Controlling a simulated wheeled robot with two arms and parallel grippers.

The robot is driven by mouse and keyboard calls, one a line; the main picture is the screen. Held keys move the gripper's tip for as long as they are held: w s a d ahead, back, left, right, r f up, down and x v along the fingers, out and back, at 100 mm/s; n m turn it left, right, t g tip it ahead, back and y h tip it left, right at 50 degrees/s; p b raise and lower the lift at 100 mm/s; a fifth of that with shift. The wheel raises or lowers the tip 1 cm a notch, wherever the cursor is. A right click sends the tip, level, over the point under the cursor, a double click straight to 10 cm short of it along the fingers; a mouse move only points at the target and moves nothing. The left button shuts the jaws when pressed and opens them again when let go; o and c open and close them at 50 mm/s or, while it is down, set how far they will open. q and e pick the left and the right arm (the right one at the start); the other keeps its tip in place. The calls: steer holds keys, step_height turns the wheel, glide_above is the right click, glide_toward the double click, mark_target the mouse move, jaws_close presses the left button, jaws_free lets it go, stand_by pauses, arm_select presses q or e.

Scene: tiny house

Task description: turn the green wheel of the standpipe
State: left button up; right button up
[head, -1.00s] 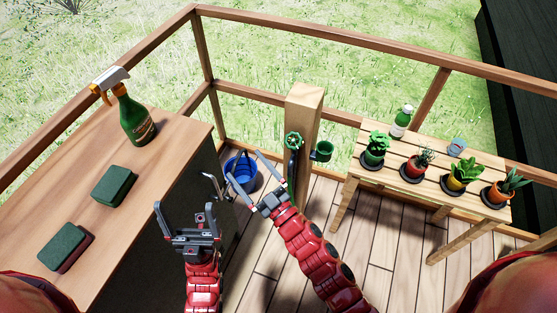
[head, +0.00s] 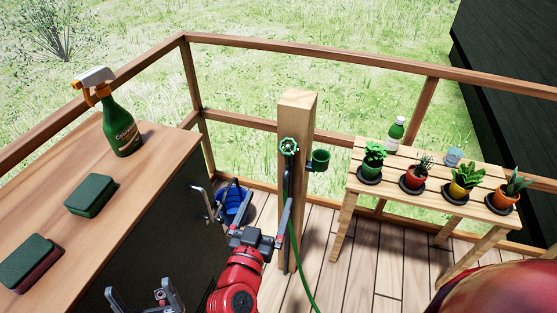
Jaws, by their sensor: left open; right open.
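The green wheel (head: 288,146) sits near the top of the standpipe's wooden post (head: 297,112), on the side facing me. A dark pipe and a green hose (head: 300,262) run down below it. My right gripper (head: 248,204) is open and empty, below and left of the wheel and apart from it. Its right finger comes up in front of the post's lower part. My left gripper (head: 140,290) is open and empty, low in the picture beside the cabinet; its lower part is cut off by the frame edge.
A green cup (head: 320,160) hangs on the post's right side. A blue bucket (head: 234,203) stands behind my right gripper. A wooden counter (head: 50,213) at left holds a spray bottle (head: 122,125) and two sponges. A slatted table (head: 352,178) with several potted plants stands at right. Railings enclose the deck.

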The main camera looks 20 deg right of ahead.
mark_target(289, 149)
steer(key=p+x, duration=0.3)
steer(key=x, duration=1.4)
steer(key=shift+w+d, duration=0.1)
steer(key=shift+w, duration=0.05)
steer(key=shift+c, duration=0.2)
steer(key=c, duration=1.3)
steer(key=shift+c, duration=0.2)
steer(key=shift+n+p, duration=0.3)
steer(key=shift+p, duration=0.05)
steer(key=n+y, duration=0.1)
steer(key=n+t+y+p, duration=0.1)
steer(key=shift+d+r+y, duration=0.25)
steer(key=shift+d+y, duration=0.05)
steer(key=n+y+p, duration=0.2)
steer(key=p, duration=0.1)
steer(key=n+y+p, duration=0.2)
steer(key=n+p, duration=0.1)
steer(key=p, duration=0.1)
steer(key=shift+d+r+n+y, duration=0.25)
steer(key=shift+n+y, duration=0.05)
steer(key=shift+f+n+y+p, duration=0.25)
steer(key=shift+n+y+p, duration=0.5)
steer(key=shift+p, duration=0.2)
